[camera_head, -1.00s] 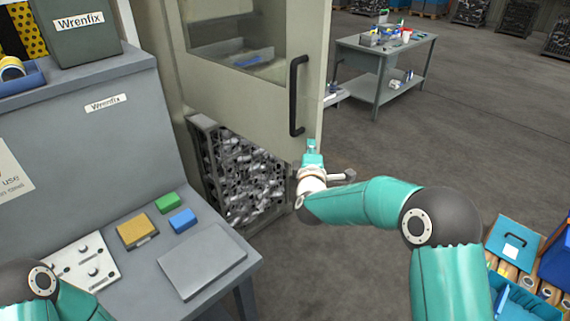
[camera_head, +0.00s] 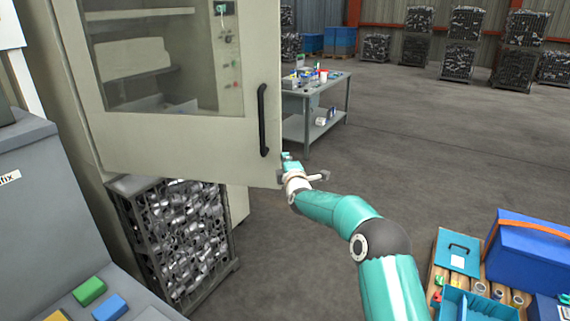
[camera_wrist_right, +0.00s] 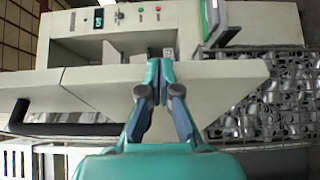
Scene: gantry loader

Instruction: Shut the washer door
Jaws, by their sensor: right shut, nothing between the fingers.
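The washer door (camera_head: 190,145) is a large beige panel with a window and a black vertical handle (camera_head: 263,120). It stands open, swung out from the washer body. In the right wrist view the door (camera_wrist_right: 95,85) crosses in front of the washer's control panel (camera_wrist_right: 120,20), and the handle (camera_wrist_right: 18,115) is at the left. My right gripper (camera_head: 287,158) is at the door's lower free corner, below and right of the handle. Its fingers (camera_wrist_right: 158,68) are shut and empty, close against the door; contact is unclear. My left gripper is out of view.
A wire basket of metal parts (camera_head: 180,235) stands below the door. A grey bench (camera_head: 40,230) is at the left. A grey work table (camera_head: 315,100) stands behind. Blue boxes (camera_head: 540,255) lie at lower right.

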